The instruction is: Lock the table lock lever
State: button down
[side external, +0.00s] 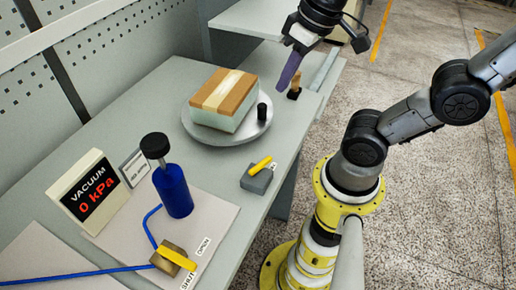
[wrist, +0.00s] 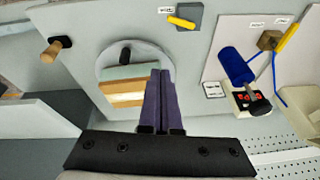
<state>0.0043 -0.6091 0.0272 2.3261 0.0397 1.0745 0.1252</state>
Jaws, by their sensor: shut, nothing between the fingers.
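A small grey block (side external: 256,181) with a yellow lever (side external: 260,165) stands on the bench, in front of the round turntable (side external: 205,136). Its small label is too small to read. In the wrist view the yellow lever (wrist: 181,22) lies across the edge of its block near the top. My gripper (side external: 281,86) is shut and empty, with purple fingers pointing down above the bench's far end. It is well apart from the yellow lever. In the wrist view the shut fingers (wrist: 160,74) cover part of the turntable.
A taped box (side external: 224,98) and a black knob (side external: 262,106) are on the turntable. A wooden handle (side external: 296,81) stands at the bench edge beside my gripper. Nearer are a blue bottle (side external: 173,190), a yellow-handled valve (side external: 177,258) between OPEN and SHUT labels, and a 0 kPa vacuum display (side external: 91,198).

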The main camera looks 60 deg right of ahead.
aim_at(261, 166)
jog(key=w+f+m+g+y, duration=0.1)
jog(key=w+f+m+g, duration=0.1)
jog(key=w+f+g, duration=0.6)
jog(key=w+f, duration=0.1)
jog(key=w, duration=0.2)
jog(key=shift+w+a+f, duration=0.15)
jog(key=shift+w+a, duration=0.05)
jog(key=shift+w, duration=0.2)
jog(key=shift+f, duration=0.15)
jog(key=x, duration=1)
jog(key=s, duration=0.1)
jog(key=s+a, duration=0.1)
jog(key=s, duration=0.1)
jog(key=shift+a, duration=0.1)
jog(key=shift+s+a, duration=0.15)
jog(key=shift+s, duration=0.2)
